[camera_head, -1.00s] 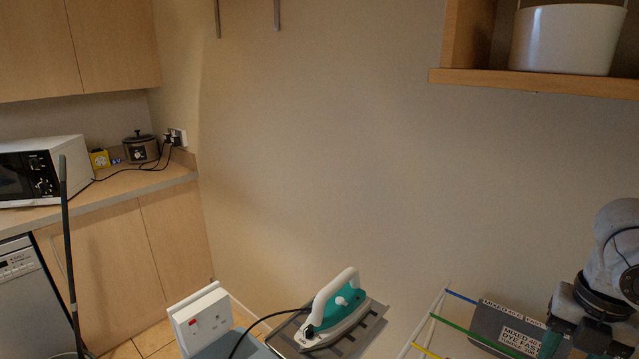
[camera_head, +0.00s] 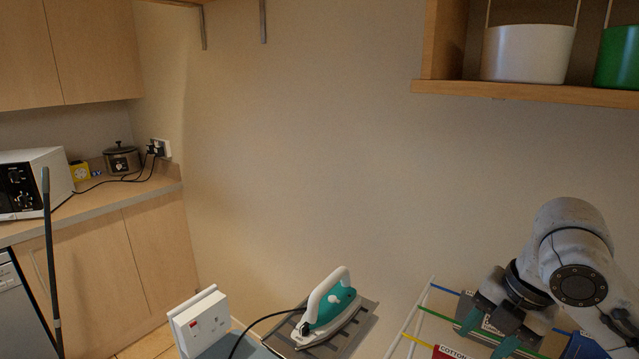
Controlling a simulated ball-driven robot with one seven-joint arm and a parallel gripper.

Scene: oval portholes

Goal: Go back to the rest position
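My gripper (camera_head: 488,335) is at the lower right, at the end of my white and dark grey arm. It hangs over a rack with coloured rails (camera_head: 410,322). Its two dark fingers have teal tips that stand apart, and I see nothing held between them. Whether a fingertip touches the rack I cannot tell.
A teal and white iron (camera_head: 332,304) rests on a grey stand beside a white socket box (camera_head: 201,318). A red item labelled COTTON (camera_head: 447,352) shows at the bottom edge. A wooden shelf (camera_head: 520,94) with white and green pots overhangs at upper right. A microwave (camera_head: 34,181) stands left.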

